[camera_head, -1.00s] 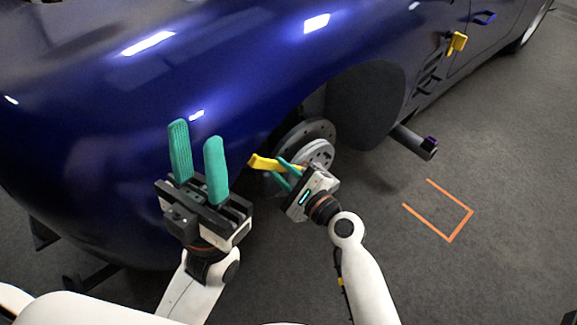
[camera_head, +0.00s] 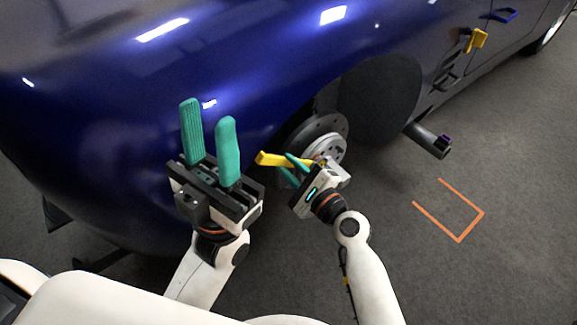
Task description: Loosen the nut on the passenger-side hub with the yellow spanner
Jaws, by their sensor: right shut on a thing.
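The hub (camera_head: 326,148), a grey disc with a paler centre, sits in the open wheel arch of the dark blue car. My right gripper (camera_head: 298,168) is shut on the yellow spanner (camera_head: 272,159) right in front of the hub. The spanner's yellow end sticks out to the left of the fingers, and a small yellow bit shows near the hub centre. The nut is hidden or too small to make out. My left gripper (camera_head: 209,142) is open and empty, its green fingers pointing up, to the left of the hub and before the car's fender.
The car body (camera_head: 150,120) fills the back and left. A dark cylinder (camera_head: 430,140) sticks out below the sill right of the arch. A yellow item (camera_head: 476,40) is on the car's side. An orange bracket marking (camera_head: 465,225) lies on the clear grey floor at right.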

